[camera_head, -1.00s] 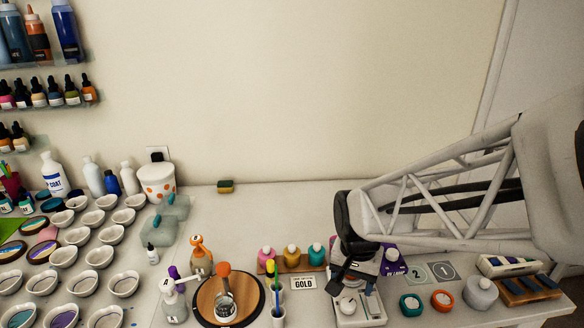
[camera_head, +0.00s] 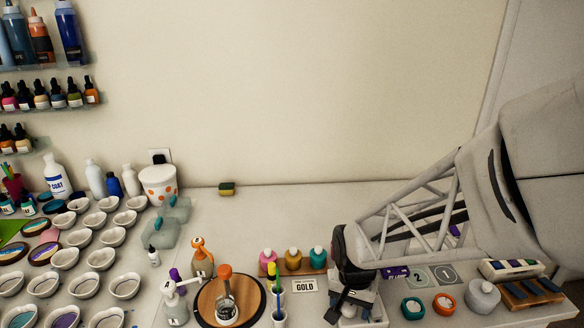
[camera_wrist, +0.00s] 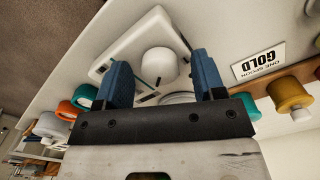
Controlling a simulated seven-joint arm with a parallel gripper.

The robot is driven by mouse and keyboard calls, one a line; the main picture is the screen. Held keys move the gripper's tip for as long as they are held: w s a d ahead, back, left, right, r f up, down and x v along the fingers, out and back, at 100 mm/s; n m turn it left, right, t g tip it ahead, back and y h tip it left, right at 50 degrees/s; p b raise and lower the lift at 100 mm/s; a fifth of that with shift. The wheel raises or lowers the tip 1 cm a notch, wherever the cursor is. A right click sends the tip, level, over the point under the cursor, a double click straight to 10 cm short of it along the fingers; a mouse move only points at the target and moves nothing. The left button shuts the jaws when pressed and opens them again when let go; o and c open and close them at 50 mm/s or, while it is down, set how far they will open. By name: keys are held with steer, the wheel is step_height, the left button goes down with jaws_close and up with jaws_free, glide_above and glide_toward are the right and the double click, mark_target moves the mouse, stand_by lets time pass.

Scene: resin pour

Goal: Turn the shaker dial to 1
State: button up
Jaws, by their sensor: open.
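The white shaker (camera_head: 376,312) stands at the front of the bench, right of centre, partly covered by my gripper (camera_head: 347,300). In the wrist view its pale base (camera_wrist: 105,62) shows with a round white knob (camera_wrist: 158,62), which looks like the dial. My gripper (camera_wrist: 160,68) is open, with one blue finger on each side of the knob in the picture. I cannot tell whether the fingers touch it. No dial numbers are readable.
A GOLD card (camera_head: 305,286) and a wooden rack of small bottles (camera_head: 310,268) stand left of the shaker. Teal (camera_head: 412,308) and orange (camera_head: 443,304) round items and a grey pot (camera_head: 483,296) stand to its right. A cup of pens (camera_head: 279,312) is nearby.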

steer(key=shift+c, duration=0.3)
steer(key=c, duration=0.9)
steer(key=shift+o, duration=0.2)
steer(key=shift+n, duration=0.4)
steer(key=n, duration=0.8)
steer(key=shift+n, duration=0.4)
steer(key=n, duration=1)
